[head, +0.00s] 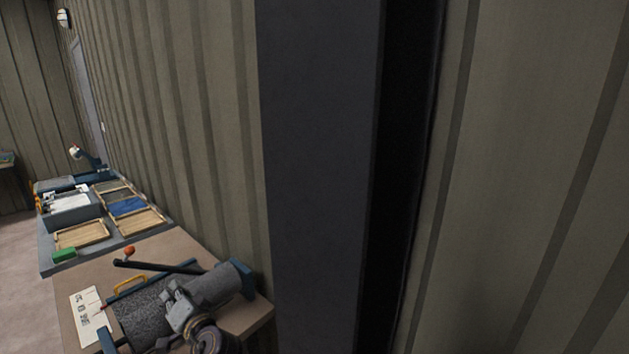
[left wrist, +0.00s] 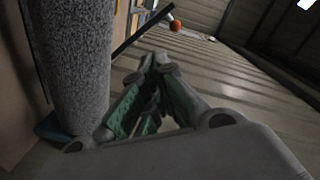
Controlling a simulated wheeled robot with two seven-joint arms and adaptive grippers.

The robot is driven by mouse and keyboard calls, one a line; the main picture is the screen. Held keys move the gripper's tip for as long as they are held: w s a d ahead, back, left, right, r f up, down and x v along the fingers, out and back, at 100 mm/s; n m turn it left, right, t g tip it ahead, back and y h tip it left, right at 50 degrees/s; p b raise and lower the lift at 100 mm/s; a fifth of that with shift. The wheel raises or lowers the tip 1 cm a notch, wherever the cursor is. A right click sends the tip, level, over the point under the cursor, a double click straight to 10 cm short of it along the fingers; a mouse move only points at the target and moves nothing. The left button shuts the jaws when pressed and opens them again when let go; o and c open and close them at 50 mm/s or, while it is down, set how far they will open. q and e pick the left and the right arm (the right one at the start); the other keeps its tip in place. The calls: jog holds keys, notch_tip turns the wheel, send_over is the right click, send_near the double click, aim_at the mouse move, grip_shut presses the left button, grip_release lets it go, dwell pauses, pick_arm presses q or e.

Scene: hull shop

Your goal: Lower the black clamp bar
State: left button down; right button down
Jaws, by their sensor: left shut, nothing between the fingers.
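The black clamp bar (head: 165,267) with an orange knob (head: 130,251) at its left end lies behind a grey speckled roll (head: 140,315) in the head view. The bar also shows at the top of the left wrist view (left wrist: 143,30), its knob (left wrist: 175,25) beyond my fingers. My left gripper (head: 170,291) is in front of the roll in the head view and hides part of it. In the left wrist view its fingertips (left wrist: 155,62) meet, empty, apart from the bar and knob. I cannot tell the bar's exact height. My right gripper is not in view.
The bench (head: 200,246) carries a yellow handle (head: 130,285) and a white printed sheet (head: 88,318). A ribbed wall (head: 180,130) and dark post (head: 320,170) stand close on the right.

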pick_arm(q)
jog(key=s+d+f+g+h, duration=0.1)
jog(key=s+f+g+h, duration=0.15)
jog(key=s+f, duration=0.35)
jog(key=s+d+f+g+h, duration=0.15)
jog(key=s+f+h, duration=0.25)
jog(key=f, duration=0.4)
jog(key=s+d+f+g+h, duration=0.2)
jog(key=s+d+f+h, duration=0.1)
jog(key=s+d, duration=0.3)
jog(key=s+d+f+g+h, duration=0.2)
jog(key=s+d+f+h, duration=0.2)
jog(key=s, duration=0.4)
notch_tip(320, 180, down, 32)
jog(key=s+g, duration=0.1)
jog(key=s, duration=0.1)
jog(key=s+a+f, duration=0.3)
jog(key=s+f, duration=0.7)
jog(key=s, duration=0.1)
jog(key=s+a+f+g, duration=0.1)
jog(key=s+a+f, duration=0.2)
jog(key=s+f, duration=0.7)
jog(key=shift+s+f+m+y, duration=0.2)
jog(key=shift+s+m+y, duration=0.15)
jog(key=shift+s, duration=0.3)
